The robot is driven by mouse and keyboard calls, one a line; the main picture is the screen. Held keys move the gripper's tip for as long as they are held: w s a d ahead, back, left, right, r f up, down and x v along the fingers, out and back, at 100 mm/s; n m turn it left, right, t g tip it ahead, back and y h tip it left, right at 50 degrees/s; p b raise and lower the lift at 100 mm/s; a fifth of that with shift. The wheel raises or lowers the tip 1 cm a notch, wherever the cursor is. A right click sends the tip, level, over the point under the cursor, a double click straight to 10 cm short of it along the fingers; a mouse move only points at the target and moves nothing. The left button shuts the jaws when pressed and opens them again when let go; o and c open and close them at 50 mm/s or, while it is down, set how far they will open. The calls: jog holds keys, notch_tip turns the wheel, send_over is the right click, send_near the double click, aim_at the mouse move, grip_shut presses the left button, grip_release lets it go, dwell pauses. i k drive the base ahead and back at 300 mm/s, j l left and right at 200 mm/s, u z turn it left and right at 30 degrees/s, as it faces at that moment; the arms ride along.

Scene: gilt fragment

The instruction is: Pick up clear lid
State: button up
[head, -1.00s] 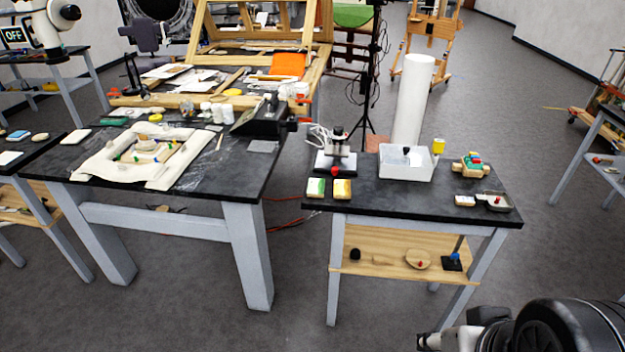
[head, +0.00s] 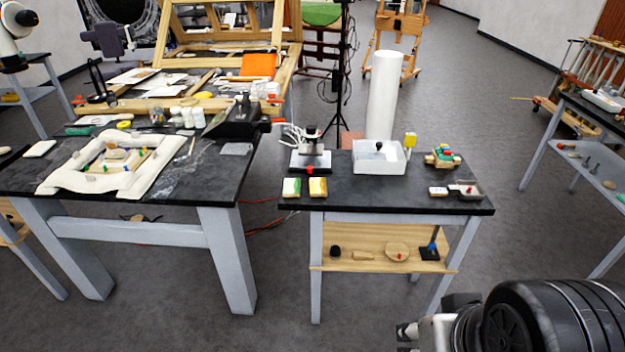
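I cannot clearly pick out a clear lid. A small flat, pale grey, see-through-looking piece (head: 235,148) lies at the right back of the left black table; it may be the lid, but it is too small to tell. A white open tub (head: 365,166) stands on the right black table, with a small dark-topped item in it; no lid shows on it. My gripper (head: 405,333) is at the bottom right, in front of the right table and far from these things. Its fingers are too small and partly hidden, so its opening does not show.
The right table (head: 370,200) also bears a black-and-white device (head: 310,152), two sponge-like blocks (head: 304,187) and a small grey tray (head: 468,193). A wooden shelf (head: 375,232) below holds several small items. A tall white cylinder (head: 384,95) stands behind. Floor in front is open.

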aim_at(365, 150)
jog(key=i+l, duration=0.1)
jog(key=i, duration=0.55)
jog(key=i+l, duration=0.1)
jog(key=i, duration=0.6)
jog(key=i+l, duration=0.1)
jog(key=i, duration=0.55)
